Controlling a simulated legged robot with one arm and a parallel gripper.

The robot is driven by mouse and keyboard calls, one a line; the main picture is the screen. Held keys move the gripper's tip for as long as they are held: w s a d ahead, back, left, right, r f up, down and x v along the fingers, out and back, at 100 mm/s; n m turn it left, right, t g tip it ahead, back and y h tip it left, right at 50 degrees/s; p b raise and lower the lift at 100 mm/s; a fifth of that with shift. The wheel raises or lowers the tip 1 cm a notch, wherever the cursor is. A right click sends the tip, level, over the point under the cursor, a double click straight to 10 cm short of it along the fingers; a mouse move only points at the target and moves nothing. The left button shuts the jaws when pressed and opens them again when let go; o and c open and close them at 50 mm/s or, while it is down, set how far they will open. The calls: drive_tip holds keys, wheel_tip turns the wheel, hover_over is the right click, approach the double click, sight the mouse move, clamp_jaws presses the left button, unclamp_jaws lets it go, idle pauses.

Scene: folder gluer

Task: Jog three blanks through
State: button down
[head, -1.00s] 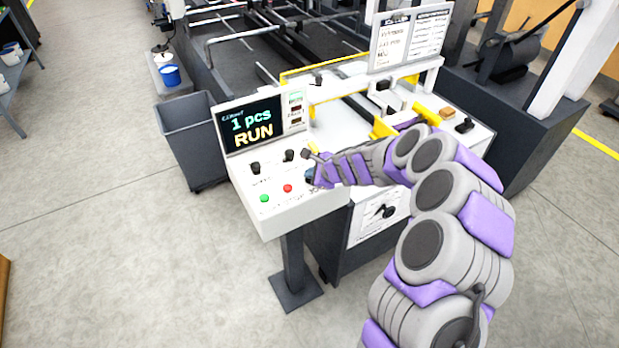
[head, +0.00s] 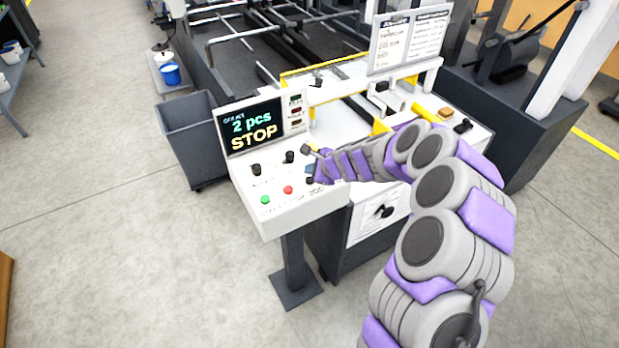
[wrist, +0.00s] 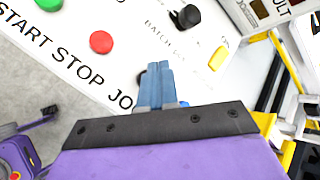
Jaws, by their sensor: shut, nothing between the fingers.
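The white control panel (head: 300,205) has a display (head: 250,127) reading "2 pcs" and "STOP". A green button (head: 265,199) and a red button (head: 288,189) sit on its front; they also show in the wrist view, green (wrist: 48,3) and red (wrist: 101,42), above the printed words START, STOP and a partly covered JOG. My gripper (wrist: 157,85) is shut and empty, its bluish fingers together over the panel beside the JOG lettering. The jog button is hidden behind the fingers, so I cannot tell whether they touch it. No blank can be made out clearly.
Dark knobs (head: 256,168) stand on the panel near my gripper, with a yellow switch (wrist: 218,59) in the wrist view. A grey bin (head: 187,135) stands left of the panel. The machine frame lies behind; open floor is at front left.

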drive_tip(key=shift+r+p, duration=1.7)
drive_tip(key=shift+r, duration=0.55)
idle(0.8)
drive_tip(key=s+a+r+n+g+y+b, duration=0.1)
drive_tip(key=s+r+n+g, duration=0.1)
drive_tip(key=s+r+n, duration=0.55)
drive_tip(key=s+a+r+n+g+b, duration=0.1)
drive_tip(key=s+r+n+g, duration=0.3)
drive_tip(key=s, duration=0.7)
drive_tip(key=s+d+n+h, duration=0.2)
drive_tip(key=s+d, duration=0.5)
drive_tip(key=s, duration=0.3)
drive_tip(key=s+d+n+g+h+b, duration=0.1)
drive_tip(key=s+d+n+h, duration=0.1)
drive_tip(key=s+d, duration=0.4)
drive_tip(key=s+d+n+g+h+b, duration=0.1)
drive_tip(key=s+d, duration=0.6)
drive_tip(key=s, duration=0.7)
drive_tip(key=f+n+h, duration=0.1)
drive_tip(key=h, duration=0.1)
drive_tip(key=shift+s+d+h, duration=0.3)
drive_tip(key=shift+s, duration=0.05)
